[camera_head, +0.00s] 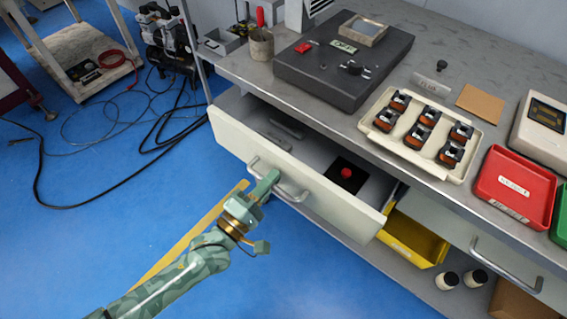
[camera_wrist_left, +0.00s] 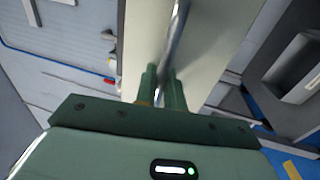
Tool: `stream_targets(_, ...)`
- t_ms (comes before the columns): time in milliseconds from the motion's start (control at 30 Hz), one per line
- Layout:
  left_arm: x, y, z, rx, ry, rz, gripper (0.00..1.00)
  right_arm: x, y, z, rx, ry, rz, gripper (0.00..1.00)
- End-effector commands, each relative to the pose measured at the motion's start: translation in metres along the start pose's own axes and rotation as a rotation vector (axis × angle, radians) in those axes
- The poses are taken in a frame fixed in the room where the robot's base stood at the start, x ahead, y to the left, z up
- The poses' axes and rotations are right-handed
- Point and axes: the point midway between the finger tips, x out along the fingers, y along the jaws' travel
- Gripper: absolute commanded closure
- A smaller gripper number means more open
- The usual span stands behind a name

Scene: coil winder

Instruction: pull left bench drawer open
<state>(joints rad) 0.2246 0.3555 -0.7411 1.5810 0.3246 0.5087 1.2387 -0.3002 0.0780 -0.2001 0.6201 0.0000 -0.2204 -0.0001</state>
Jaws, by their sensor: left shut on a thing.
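The left bench drawer (camera_head: 310,180) has a pale front and stands pulled out from under the grey bench top. Inside it lie a black piece with a red knob (camera_head: 346,173) and some dark flat items (camera_head: 287,126). Its curved metal handle (camera_head: 293,195) is on the front. My left gripper (camera_head: 268,182) is shut on this handle near its left end. In the left wrist view the two green fingers (camera_wrist_left: 162,95) sit on either side of the handle bar (camera_wrist_left: 176,40). My right gripper is not in view.
A second drawer with a handle (camera_head: 505,266) is closed at right. A yellow bin (camera_head: 413,240) and small jars (camera_head: 447,280) stand on a low shelf below. A tray of coils (camera_head: 433,128) and a red tray (camera_head: 512,183) stand on the bench. The blue floor in front is mostly clear.

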Motion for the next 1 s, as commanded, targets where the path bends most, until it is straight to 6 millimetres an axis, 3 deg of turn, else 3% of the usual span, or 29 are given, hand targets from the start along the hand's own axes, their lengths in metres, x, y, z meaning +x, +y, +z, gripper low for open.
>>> stream_targets(200,-0.057,0.015,0.000,0.003,-0.003,-0.003,1.00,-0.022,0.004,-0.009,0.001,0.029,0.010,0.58)
stream_targets(500,-0.127,0.025,0.000,0.001,-0.002,-0.003,1.00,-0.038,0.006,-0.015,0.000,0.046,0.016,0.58)
stream_targets(733,-0.160,0.030,0.001,0.000,-0.002,-0.002,1.00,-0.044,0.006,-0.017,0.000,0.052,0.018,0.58)
stream_targets(1000,-0.174,0.032,0.001,-0.001,-0.002,-0.002,1.00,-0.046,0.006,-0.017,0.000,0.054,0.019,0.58)
